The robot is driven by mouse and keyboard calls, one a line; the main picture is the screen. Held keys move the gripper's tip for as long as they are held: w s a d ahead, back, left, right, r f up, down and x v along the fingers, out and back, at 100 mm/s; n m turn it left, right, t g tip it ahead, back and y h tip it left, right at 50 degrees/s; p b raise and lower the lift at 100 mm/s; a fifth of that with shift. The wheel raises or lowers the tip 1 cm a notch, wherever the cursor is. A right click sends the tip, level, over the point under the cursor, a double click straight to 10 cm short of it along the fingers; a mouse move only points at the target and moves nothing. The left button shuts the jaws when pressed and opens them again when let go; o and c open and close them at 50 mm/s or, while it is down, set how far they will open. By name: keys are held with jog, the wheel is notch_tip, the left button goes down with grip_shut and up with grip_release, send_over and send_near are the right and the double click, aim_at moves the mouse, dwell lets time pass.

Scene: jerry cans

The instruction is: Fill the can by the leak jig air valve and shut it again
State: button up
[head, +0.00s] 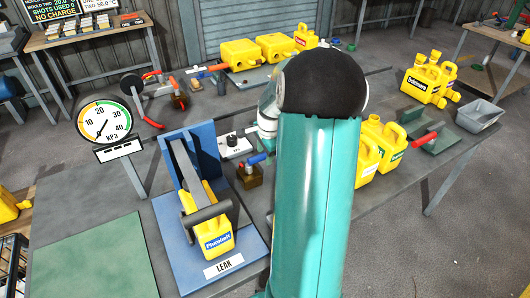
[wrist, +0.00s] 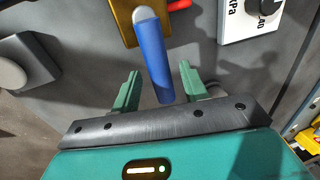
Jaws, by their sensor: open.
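The leak jig (head: 185,135) is a blue stand with a base marked LEAK. A yellow can (head: 216,232) stands in it under a grey clamp arm. Beside the jig is the air valve, a brass block (head: 249,178) with a blue lever (head: 258,158) and a red part. In the wrist view the blue lever (wrist: 155,60) lies between the two green fingers of my gripper (wrist: 159,72). The fingers are open, with a gap on each side of the lever. In the head view my arm hides most of my gripper.
A round gauge (head: 103,121) in kPa has its needle pointing down-left, near the low end. A white regulator box with a black knob (head: 234,141) stands close behind the valve. More yellow cans (head: 368,150) stand right of my arm. A green mat (head: 95,255) lies bare at front left.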

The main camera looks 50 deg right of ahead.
grip_shut()
